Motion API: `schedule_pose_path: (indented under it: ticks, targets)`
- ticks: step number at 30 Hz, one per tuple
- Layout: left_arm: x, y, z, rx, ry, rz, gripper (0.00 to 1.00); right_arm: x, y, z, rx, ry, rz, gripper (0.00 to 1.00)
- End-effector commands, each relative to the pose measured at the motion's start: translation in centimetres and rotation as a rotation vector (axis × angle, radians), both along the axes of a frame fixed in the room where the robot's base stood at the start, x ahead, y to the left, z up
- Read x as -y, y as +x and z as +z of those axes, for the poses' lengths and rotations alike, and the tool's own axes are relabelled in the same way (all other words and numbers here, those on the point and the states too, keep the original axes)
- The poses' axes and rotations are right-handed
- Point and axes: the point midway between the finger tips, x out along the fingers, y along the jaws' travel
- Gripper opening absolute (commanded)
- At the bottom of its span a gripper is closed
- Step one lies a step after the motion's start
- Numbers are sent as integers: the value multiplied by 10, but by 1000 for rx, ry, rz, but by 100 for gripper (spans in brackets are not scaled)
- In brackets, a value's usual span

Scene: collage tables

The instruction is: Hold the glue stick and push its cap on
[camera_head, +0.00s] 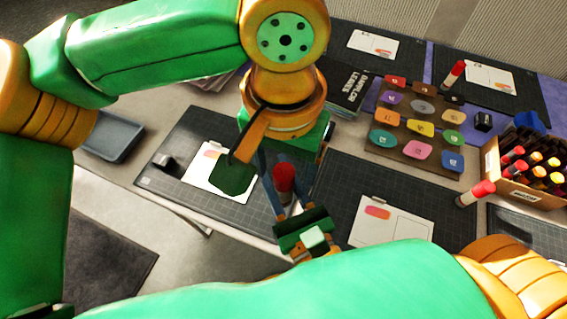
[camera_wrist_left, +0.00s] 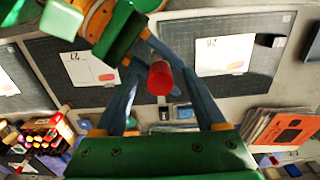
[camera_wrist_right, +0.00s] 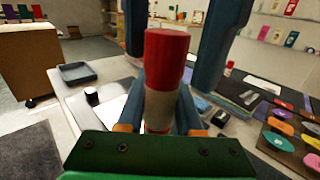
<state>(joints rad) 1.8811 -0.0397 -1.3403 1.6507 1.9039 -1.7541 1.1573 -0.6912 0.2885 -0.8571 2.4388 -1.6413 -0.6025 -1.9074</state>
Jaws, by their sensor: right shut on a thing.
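The glue stick (camera_wrist_right: 158,112) has a white body and a red cap (camera_wrist_right: 167,58) on its upper end; I cannot tell how far the cap sits down. It stands about upright in my right gripper (camera_wrist_right: 162,100), which is shut on the body. In the head view the red cap (camera_head: 284,177) shows between the two grippers. My left gripper (camera_wrist_left: 160,82) is open, with one finger on each side of the cap, and looks apart from it. In the left wrist view the cap (camera_wrist_left: 160,77) is seen from its end, and it hides most of the body.
A crate (camera_head: 515,185) of red-capped and orange-capped sticks stands at the right. Two other red-capped sticks (camera_head: 475,193) (camera_head: 453,74) are nearby. A palette of coloured ovals (camera_head: 375,144), books (camera_head: 345,85), mats with cards (camera_head: 395,222) and a grey tray (camera_head: 112,137) lie around.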

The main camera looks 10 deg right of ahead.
Motion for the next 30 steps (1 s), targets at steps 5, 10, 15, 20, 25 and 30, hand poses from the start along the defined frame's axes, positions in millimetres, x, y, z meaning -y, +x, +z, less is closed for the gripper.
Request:
schedule_pose_path:
  ticks: [5,10,15,20,25,30]
  targets:
    - [0,0,0,0,0,0,72,0,0,0,0,0,0,0]
    - [1,1,7,3,-1,2,72,0,0,0,0,0,0,0]
    - [1,1,42,4,-3,3,72,0,0,0,0,0,0,0]
    - [1,0,80,3,-2,3,72,0,0,0,0,0,0,0]
    - [0,1,109,3,5,4,72,0,0,0,0,0,0,0]
    - [0,0,120,1,-1,1,72,0,0,0,0,0,0,0]
